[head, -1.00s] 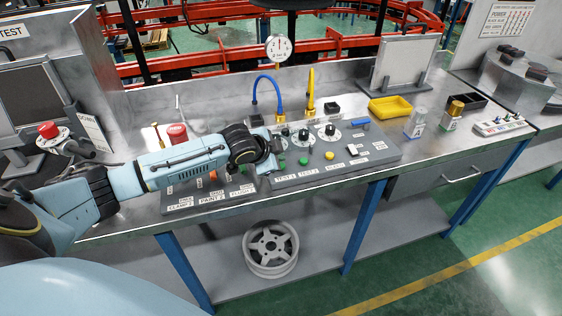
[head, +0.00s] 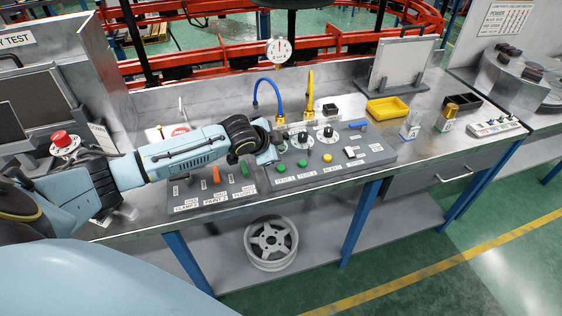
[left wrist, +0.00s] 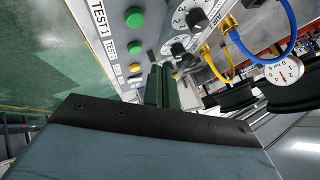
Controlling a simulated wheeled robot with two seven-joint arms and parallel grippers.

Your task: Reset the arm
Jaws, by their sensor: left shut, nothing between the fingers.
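My left gripper (head: 274,143) is over the control panel (head: 345,165) in the head view, near the panel's left dial and green buttons. Its fingers are shut and empty. In the left wrist view the closed fingers (left wrist: 158,85) point toward the dials, beside the green buttons (left wrist: 135,18) and a yellow button (left wrist: 134,68). I cannot tell how far above the panel they are. My right gripper does not show in either view.
A blue hose (head: 267,85) and a gauge (head: 279,51) stand behind the panel. A wheel rim (head: 271,243) lies on the shelf below.

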